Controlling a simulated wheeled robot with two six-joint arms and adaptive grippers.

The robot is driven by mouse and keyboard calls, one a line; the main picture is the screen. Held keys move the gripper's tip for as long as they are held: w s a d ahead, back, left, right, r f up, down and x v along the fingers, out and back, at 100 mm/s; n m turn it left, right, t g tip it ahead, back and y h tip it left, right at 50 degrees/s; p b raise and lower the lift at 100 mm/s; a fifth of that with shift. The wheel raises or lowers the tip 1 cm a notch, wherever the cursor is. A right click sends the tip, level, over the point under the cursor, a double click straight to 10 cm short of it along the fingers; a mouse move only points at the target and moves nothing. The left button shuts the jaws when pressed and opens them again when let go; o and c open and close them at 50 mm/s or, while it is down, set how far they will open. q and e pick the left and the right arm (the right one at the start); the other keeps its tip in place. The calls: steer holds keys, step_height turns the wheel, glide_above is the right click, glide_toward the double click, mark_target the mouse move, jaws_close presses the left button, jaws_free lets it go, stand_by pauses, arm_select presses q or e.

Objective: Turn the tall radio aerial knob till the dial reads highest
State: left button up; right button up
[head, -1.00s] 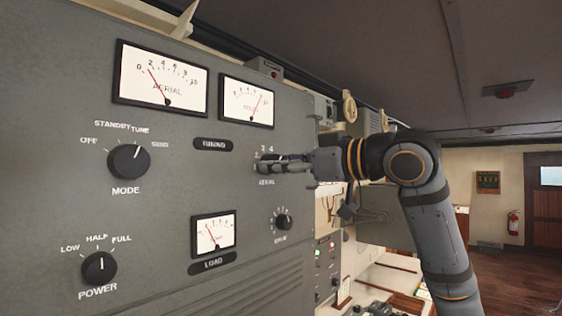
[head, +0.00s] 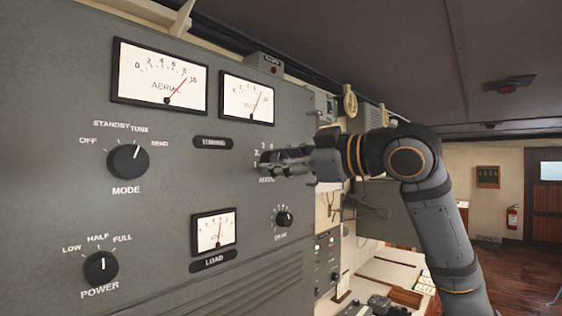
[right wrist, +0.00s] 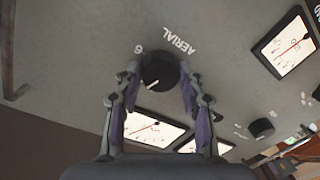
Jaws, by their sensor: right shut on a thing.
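The aerial dial (head: 160,78) is a white meter at the top left of the grey radio panel in the head view. Its red needle leans right, between 8 and 10. My right gripper (head: 262,165) reaches the panel from the right and covers the aerial knob there. In the right wrist view the black aerial knob (right wrist: 160,68) sits between the fingertips of my right gripper (right wrist: 158,76), beside the AERIAL label. The fingers are shut on the knob's sides, and a white pointer mark shows on its face. My left gripper is not in view.
The panel also carries a mode knob (head: 127,161), a power knob (head: 100,268), a drive knob (head: 284,218), a load meter (head: 213,233) and a second upper meter (head: 247,101). The room is open at the right.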

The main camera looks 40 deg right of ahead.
mark_target(271, 110)
steer(key=o, duration=1.2)
steer(key=shift+s, duration=0.1)
steer(key=shift+r, duration=0.15)
steer(key=shift+d+r, duration=0.15)
steer(key=shift+r, duration=0.4)
steer(key=r, duration=0.8)
steer(key=shift+a+r, duration=0.2)
steer(key=shift+a, duration=0.05)
steer(key=shift+d+r, duration=0.1)
steer(key=shift+r, duration=0.05)
steer(key=shift+c, duration=0.2)
